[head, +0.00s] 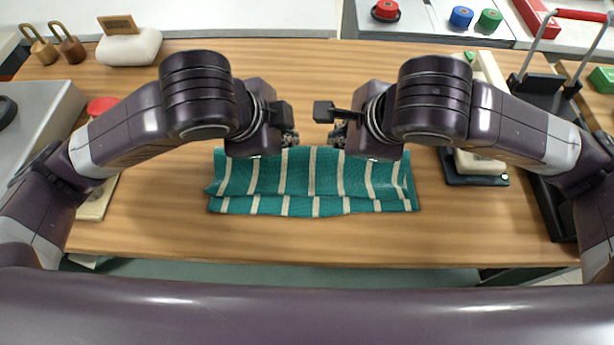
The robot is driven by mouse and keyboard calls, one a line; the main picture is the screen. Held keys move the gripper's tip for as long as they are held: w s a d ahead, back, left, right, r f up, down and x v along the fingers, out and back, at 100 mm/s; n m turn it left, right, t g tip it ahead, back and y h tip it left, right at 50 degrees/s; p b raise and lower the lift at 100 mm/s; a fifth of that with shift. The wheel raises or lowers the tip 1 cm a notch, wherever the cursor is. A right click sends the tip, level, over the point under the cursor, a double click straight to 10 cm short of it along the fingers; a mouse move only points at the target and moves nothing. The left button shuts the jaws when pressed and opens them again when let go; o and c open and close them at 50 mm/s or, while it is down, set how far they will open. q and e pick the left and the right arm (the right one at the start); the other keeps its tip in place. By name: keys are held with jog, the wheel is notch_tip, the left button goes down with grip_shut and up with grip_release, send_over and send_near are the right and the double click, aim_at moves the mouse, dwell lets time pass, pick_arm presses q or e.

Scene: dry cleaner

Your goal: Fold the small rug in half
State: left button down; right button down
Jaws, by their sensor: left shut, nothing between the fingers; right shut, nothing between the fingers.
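The small rug (312,180) is teal with cream stripes. It lies on the wooden table in the middle of the head view. It looks folded over, with an upper layer ending a little short of the lower layer's front edge. The upper layer is slightly wavy. My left gripper (290,138) is shut and empty over the rug's back edge, left of centre. My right gripper (337,137) is shut and empty over the back edge, right of centre. The grippers and wrists hide part of the rug's back edge. I cannot tell whether the fingers touch it.
The wooden table (150,225) is clear in front of and beside the rug. At the back left are a cream block (129,48) and brass padlocks (66,45). At the right are a black-based device (478,168) and a black tray with a red-handled frame (545,85).

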pick_arm(q)
jog(key=shift+s, duration=0.15)
pick_arm(e)
jog(key=shift+s, duration=0.15)
